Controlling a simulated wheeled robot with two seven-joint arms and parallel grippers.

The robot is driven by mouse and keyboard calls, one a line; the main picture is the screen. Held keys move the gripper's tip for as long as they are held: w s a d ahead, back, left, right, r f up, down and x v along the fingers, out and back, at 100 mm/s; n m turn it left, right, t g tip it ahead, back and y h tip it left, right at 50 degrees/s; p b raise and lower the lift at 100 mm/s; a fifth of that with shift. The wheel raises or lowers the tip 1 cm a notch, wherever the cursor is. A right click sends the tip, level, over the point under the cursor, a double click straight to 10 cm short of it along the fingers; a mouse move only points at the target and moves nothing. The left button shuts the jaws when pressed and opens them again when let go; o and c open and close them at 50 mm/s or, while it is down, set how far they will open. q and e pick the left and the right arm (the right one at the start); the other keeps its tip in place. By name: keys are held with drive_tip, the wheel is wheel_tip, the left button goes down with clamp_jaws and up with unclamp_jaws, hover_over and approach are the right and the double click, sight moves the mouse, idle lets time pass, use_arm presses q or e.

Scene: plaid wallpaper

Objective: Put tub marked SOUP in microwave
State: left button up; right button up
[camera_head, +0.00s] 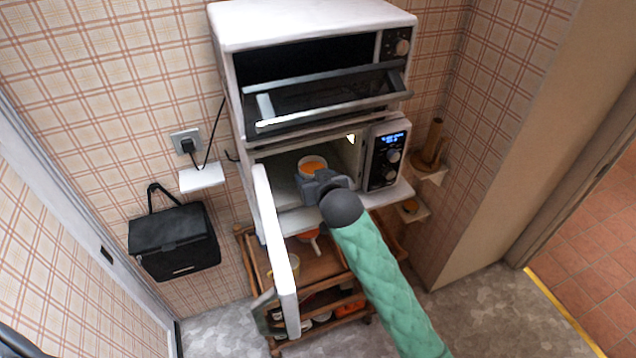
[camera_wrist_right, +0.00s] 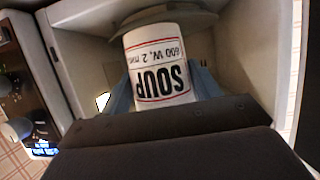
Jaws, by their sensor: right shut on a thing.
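The tub marked SOUP (camera_wrist_right: 160,72) is white with red lines and black lettering, and appears upside down in the right wrist view. In the head view the tub (camera_head: 312,166) shows an orange top inside the lower appliance, the microwave (camera_head: 388,165). The microwave door (camera_head: 276,240) stands open, swung out to the left. My right gripper (camera_head: 318,180) reaches into the opening and is shut on the tub, with its fingers on both sides of it. Whether the tub touches the cavity floor cannot be told. My left gripper is not in view.
Above the microwave is an oven with its flap door (camera_head: 325,98) hanging open. A wooden trolley (camera_head: 320,265) with several items stands below. A black bag (camera_head: 174,240) hangs on the left wall. Small shelves (camera_head: 432,172) are at the right.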

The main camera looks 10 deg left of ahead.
drive_tip(key=shift+w+a+f, duration=0.1)
drive_tip(key=shift+w+a, duration=1.2)
drive_tip(key=shift+w, duration=0.6)
drive_tip(key=shift+w+a+f, duration=0.1)
drive_tip(key=shift+w+a, duration=1.15)
drive_tip(key=shift+w, duration=0.6)
drive_tip(key=shift+w+a+f, duration=0.1)
drive_tip(key=shift+w+a, duration=1.2)
drive_tip(key=shift+w, duration=0.6)
drive_tip(key=shift+f, duration=0.45)
drive_tip(key=shift+f+b, duration=0.3)
drive_tip(key=shift+f, duration=0.15)
drive_tip(key=o, duration=1.2)
drive_tip(key=shift+s, duration=0.1)
